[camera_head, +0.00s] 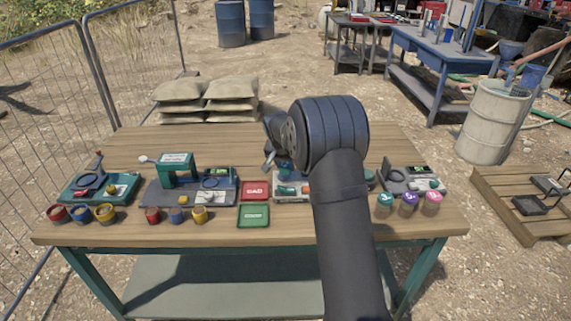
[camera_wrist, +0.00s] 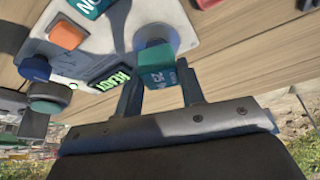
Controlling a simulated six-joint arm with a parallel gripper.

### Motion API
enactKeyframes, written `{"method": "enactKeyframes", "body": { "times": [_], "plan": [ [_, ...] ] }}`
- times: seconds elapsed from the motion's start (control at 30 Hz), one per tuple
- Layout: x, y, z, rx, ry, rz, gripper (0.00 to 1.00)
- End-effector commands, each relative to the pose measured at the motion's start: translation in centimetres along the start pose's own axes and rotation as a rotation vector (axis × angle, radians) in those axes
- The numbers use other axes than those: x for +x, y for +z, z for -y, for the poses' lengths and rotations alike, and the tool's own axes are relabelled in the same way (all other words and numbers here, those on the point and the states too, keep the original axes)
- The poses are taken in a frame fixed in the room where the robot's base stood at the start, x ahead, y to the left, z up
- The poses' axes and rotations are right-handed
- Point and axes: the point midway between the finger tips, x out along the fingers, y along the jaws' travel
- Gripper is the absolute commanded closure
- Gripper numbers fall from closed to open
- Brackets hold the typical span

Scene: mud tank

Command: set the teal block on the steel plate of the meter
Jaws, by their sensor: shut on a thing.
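The teal block (camera_wrist: 157,68), with white lettering, is between the two fingers of my gripper (camera_wrist: 160,84) in the wrist view. My gripper is shut on it. The pale meter (camera_wrist: 110,48) lies just beyond, with an orange button, a teal button and a lit green display reading READY. The round steel plate (camera_wrist: 157,36) of the meter is partly hidden behind the block. I cannot tell whether the block touches the plate. In the head view the meter (camera_head: 292,188) is partly covered by my arm, and the block is hidden.
On the wooden table (camera_head: 120,225), a red tray (camera_head: 254,188) and a green tray (camera_head: 254,215) lie left of the meter. Two other devices (camera_head: 98,187) (camera_head: 190,188) stand farther left, one (camera_head: 412,180) right. Several small coloured pots (camera_head: 105,213) and jars (camera_head: 408,203) line the front.

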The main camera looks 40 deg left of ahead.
Motion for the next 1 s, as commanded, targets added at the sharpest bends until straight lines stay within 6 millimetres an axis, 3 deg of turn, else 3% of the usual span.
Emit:
{"method": "enactKeyframes", "body": {
  "times": [0.9,0.93,1.0],
  "plan": [
    [1.7,0.7,0.0,0.0,0.0,0.0,0.87],
    [1.7,0.7,0.0,0.0,0.0,0.0,0.58],
    [1.7,0.7,0.0,0.0,0.0,0.0,0.45]
  ]
}}
